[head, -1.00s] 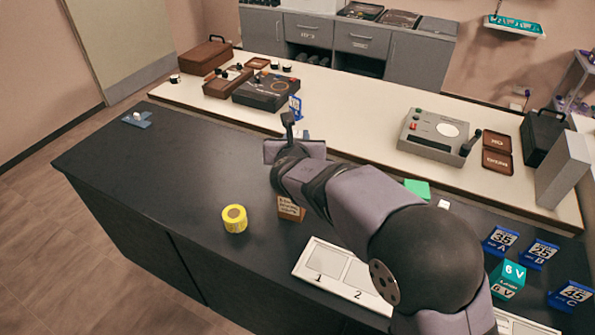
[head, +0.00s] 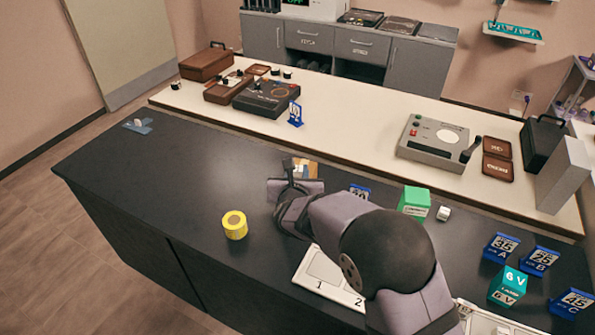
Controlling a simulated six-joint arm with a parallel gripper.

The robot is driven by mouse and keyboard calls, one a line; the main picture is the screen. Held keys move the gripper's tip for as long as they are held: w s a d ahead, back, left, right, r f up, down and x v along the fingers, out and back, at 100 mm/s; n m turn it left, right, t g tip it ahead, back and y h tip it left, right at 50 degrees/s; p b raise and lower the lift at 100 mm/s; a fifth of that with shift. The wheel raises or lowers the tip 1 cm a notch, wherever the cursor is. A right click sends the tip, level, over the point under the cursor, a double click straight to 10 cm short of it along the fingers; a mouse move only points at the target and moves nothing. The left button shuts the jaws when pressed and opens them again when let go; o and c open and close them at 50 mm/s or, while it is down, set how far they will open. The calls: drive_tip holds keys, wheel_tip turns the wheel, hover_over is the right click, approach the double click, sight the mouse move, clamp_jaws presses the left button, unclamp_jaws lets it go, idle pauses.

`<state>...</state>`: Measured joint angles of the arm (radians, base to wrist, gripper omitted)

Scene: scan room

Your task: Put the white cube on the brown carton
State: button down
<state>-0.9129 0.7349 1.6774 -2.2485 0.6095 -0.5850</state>
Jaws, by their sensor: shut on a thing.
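My gripper (head: 290,177) is seen from behind at the end of my arm, over the dark counter. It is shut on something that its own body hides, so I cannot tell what. The brown carton (head: 305,169) shows just beyond the gripper, partly covered by it. The gripper overlaps the carton in the picture; I cannot tell whether they touch. A small white cube (head: 443,213) sits on the counter to the right, beside a green box (head: 414,200).
A yellow roll (head: 235,225) stands left of my arm. A white numbered tray (head: 307,283) lies at the front. Blue number signs (head: 501,247) and a teal box (head: 508,285) stand at the right. The counter's left part is mostly clear.

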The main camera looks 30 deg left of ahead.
drive_tip(key=shift+f, duration=0.2)
drive_tip(key=c, duration=1.5)
unclamp_jaws()
drive_tip(key=shift+r, duration=0.2)
drive_tip(key=shift+s+d+r+b, duration=0.15)
drive_tip(key=shift+s+b, duration=0.15)
drive_tip(key=shift+s, duration=0.2)
drive_tip(key=b+v, duration=0.2)
drive_tip(key=v, duration=0.9)
drive_tip(key=shift+b, duration=0.4)
